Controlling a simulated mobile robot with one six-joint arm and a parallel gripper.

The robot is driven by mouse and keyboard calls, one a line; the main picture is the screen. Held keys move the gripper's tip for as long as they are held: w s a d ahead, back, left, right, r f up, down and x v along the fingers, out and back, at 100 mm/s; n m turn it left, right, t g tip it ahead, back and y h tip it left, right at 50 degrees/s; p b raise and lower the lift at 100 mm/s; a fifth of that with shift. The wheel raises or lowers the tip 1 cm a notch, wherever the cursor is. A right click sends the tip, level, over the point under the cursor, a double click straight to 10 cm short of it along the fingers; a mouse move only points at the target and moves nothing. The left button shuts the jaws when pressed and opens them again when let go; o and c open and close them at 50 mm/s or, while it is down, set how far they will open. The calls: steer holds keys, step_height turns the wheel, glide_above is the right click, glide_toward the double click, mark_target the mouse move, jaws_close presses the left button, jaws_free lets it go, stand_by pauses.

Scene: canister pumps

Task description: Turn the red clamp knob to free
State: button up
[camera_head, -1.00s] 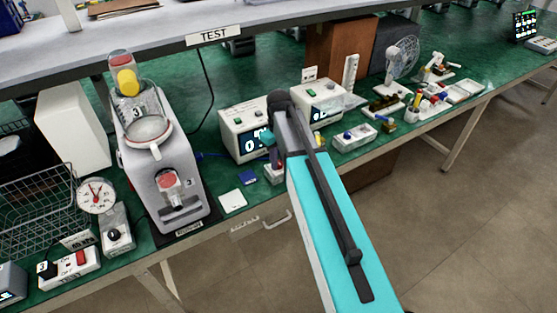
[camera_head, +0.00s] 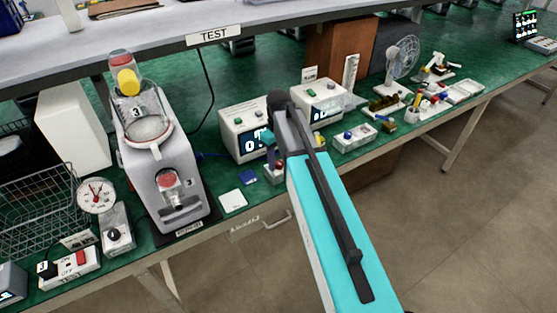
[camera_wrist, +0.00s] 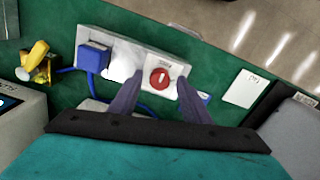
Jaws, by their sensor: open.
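A round red knob (camera_wrist: 158,78) with a pale mark across it sits on one end of a long white block (camera_wrist: 118,44) in the wrist view. Small print beside the knob is too small to read. My gripper (camera_wrist: 161,80) is open, its two dark fingers apart, with the tips appearing on either side of the knob. I cannot tell whether they touch it. In the head view the white block (camera_head: 273,176) is partly hidden by my gripper (camera_head: 272,150), at the bench's front edge. Another red round part (camera_head: 168,180) is on the front of the grey pump.
A blue plug (camera_wrist: 93,57) with a blue cable is in the same block. A white card (camera_head: 232,200) and a blue card (camera_head: 248,177) lie between the block and the grey pump (camera_head: 160,150). A display box (camera_head: 240,118) stands behind. A yellow-handled part (camera_wrist: 37,58) is near the block.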

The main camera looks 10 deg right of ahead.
mark_target(279, 163)
step_height(279, 163, up, 14)
steer(key=b, duration=0.2)
steer(key=shift+f, duration=0.15)
stand_by(0.6)
steer(key=shift+s+f, duration=0.1)
steer(key=shift+s, duration=0.05)
stand_by(0.4)
